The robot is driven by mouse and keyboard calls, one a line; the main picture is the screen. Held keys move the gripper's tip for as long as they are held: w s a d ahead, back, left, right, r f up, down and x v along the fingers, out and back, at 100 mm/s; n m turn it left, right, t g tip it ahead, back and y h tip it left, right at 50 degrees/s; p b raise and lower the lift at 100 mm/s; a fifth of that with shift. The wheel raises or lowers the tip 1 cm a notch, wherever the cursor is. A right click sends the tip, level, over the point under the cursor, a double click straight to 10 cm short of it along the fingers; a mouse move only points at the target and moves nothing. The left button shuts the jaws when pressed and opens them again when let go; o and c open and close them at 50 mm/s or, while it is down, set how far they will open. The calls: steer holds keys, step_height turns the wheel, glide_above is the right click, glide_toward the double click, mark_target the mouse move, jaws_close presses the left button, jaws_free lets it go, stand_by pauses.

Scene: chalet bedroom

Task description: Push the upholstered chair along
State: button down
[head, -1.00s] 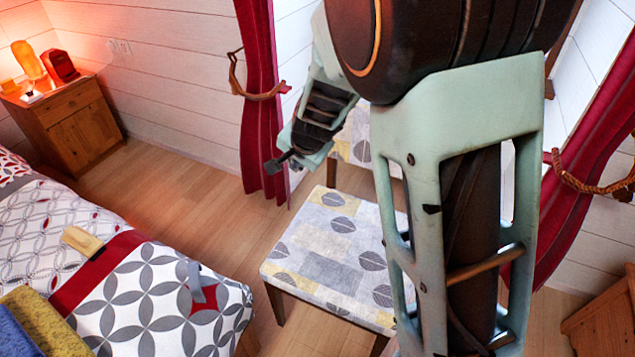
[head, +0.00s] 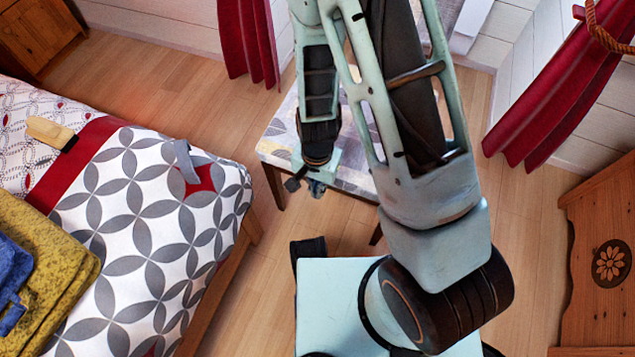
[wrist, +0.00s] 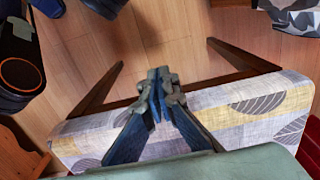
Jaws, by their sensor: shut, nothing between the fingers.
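The upholstered chair (head: 277,146) stands on the wood floor past my base, its seat patterned in grey, white and yellow with leaf shapes. My arm hides much of its seat and back. In the wrist view the seat (wrist: 262,108) lies behind and below the fingers, with dark wooden legs reaching away. My gripper (head: 306,187) is shut and empty, low over the near edge of the seat in the head view. In the wrist view the closed fingertips (wrist: 158,82) point past the seat's edge; I cannot tell whether they touch the chair.
A bed (head: 150,220) with a patterned cover stands on the left, with folded towels (head: 45,255) and a brush-like object (head: 50,132) on it. A carved wooden piece (head: 600,260) stands on the right. Red curtains (head: 245,45) hang behind. Bare floor lies between bed and chair.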

steer(key=shift+w+d+f+b, duration=0.25)
steer(key=shift+w+f, duration=0.15)
steer(key=shift+w, duration=0.25)
steer(key=shift+w+d+f+b, duration=0.2)
steer(key=shift+w+d+f, duration=0.15)
steer(key=shift+w, duration=0.25)
steer(key=shift+w+d+f+b, duration=0.2)
steer(key=shift+w+f, duration=0.2)
steer(key=shift+w, duration=0.25)
